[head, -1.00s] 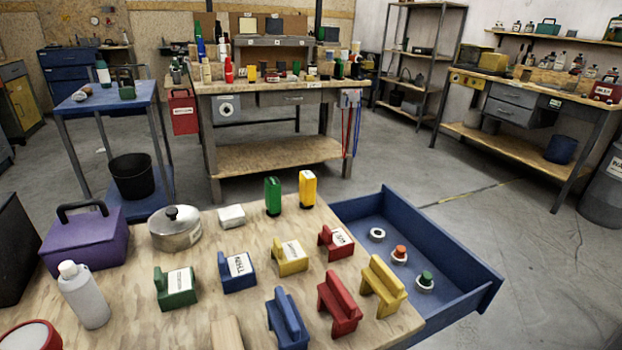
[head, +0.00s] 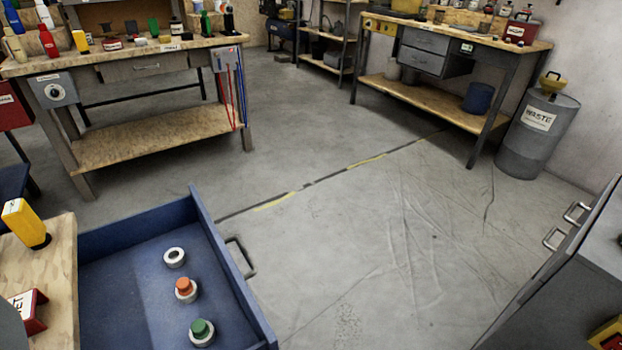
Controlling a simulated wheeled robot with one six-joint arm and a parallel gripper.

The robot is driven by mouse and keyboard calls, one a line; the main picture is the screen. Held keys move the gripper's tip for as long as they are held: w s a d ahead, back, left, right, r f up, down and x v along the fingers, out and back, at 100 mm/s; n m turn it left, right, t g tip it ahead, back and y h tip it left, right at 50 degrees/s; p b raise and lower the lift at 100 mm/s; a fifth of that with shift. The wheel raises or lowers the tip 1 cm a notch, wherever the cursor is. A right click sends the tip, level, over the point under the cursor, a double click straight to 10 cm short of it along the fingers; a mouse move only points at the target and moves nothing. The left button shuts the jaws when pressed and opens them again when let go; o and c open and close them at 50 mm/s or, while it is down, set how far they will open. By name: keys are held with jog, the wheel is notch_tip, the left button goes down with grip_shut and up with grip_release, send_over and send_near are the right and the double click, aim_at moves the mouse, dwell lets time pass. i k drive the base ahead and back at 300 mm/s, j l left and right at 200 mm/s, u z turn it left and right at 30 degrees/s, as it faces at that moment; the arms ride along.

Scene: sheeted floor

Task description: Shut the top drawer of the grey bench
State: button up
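A wood-topped bench at the back right has two grey drawers, an upper one (head: 424,40) and a lower one (head: 421,62). Which is the task's grey bench is not clear. My gripper is not in view.
A workbench (head: 150,140) stands at the back left, a grey waste drum (head: 537,133) at the back right. The floor (head: 370,240) between is clear.

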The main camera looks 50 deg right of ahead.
aim_at(130, 267)
jog(key=k+l, duration=0.15)
jog(key=l, duration=0.25)
jog(key=k+l, duration=0.1)
jog(key=l, duration=0.3)
jog(key=k+l, duration=0.15)
jog(key=l, duration=0.25)
